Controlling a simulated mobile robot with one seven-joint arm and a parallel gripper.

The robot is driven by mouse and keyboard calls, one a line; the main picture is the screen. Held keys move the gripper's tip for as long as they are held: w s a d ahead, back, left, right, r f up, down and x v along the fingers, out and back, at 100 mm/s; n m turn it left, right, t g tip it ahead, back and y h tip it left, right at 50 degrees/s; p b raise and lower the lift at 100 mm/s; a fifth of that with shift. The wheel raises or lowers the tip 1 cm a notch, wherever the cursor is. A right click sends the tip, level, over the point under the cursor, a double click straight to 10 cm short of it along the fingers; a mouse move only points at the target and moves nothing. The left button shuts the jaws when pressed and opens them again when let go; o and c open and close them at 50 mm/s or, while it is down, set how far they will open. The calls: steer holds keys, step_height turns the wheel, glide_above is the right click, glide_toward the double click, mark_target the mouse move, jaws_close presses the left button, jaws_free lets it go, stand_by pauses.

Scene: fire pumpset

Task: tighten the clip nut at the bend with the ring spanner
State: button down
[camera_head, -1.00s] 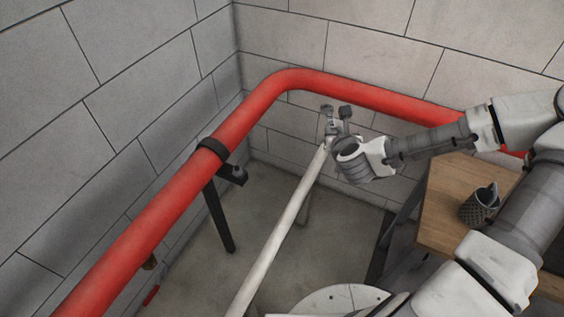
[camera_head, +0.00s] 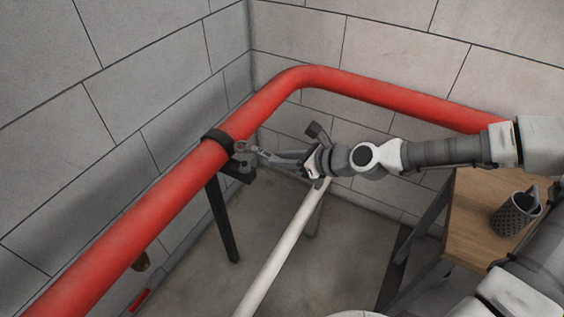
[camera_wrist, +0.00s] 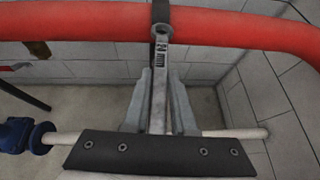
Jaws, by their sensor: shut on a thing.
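The black clip (camera_head: 218,139) is around the red pipe on its straight run left of the bend. The ring spanner (camera_head: 256,151) points left from my gripper (camera_head: 277,158), its far end at the clip's lug. In the wrist view the spanner (camera_wrist: 161,60), marked 24 mm, lies between the two grey fingers of my gripper (camera_wrist: 160,78), which is shut on it. Its far end reaches the black clip (camera_wrist: 160,10) on the red pipe. The clip nut cannot be made out, and I cannot tell whether the ring is around it.
The red pipe (camera_head: 390,96) bends along the walls. A black post (camera_head: 222,220) stands below the clip. A white pipe (camera_head: 283,250) slants below my gripper. A wooden table (camera_head: 470,215) with a dark mesh cup (camera_head: 514,215) stands at right. A blue fitting (camera_wrist: 18,135) shows in the wrist view.

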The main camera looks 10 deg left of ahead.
steer(key=shift+r+p, duration=0.15)
steer(key=shift+p, duration=0.2)
steer(key=shift+f+b, duration=1.2)
steer(key=shift+f, duration=1.4)
steer(key=shift+f+b, duration=0.75)
steer(key=shift+f, duration=0.65)
steer(key=s+a+m+t+h+p, duration=0.4)
steer(key=s+a+m+t+h, duration=0.2)
steer(key=a+m+h, duration=0.4)
steer(key=shift+s+a+m+t+h, duration=0.3)
steer(key=shift+s+a+m, duration=0.25)
steer(key=shift+m, duration=0.65)
steer(key=shift+d+n+p, duration=0.3)
steer(key=shift+p, duration=0.05)
